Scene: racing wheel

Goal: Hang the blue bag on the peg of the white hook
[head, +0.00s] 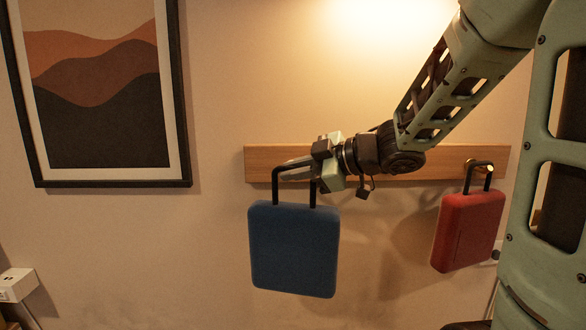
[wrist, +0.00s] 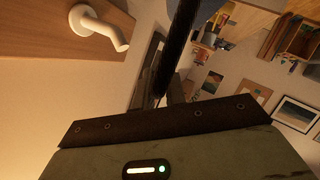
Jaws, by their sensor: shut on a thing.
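The blue bag (head: 293,248) hangs upright from my gripper (head: 300,168) in the head view, in front of the wooden rail. My gripper is shut on the bag's black handle (head: 276,185). The handle also shows as a dark bar in the wrist view (wrist: 180,38). The white hook (wrist: 98,27) shows at the upper left of the wrist view, fixed to the wooden rail (wrist: 40,35), with its peg curving outward. The handle is apart from the peg in that view. I cannot make out the white hook in the head view.
A red bag (head: 467,232) hangs from a brass-coloured hook (head: 485,166) at the right end of the rail (head: 440,164). A framed picture (head: 96,177) is on the wall at left. A white box (head: 17,284) is at lower left.

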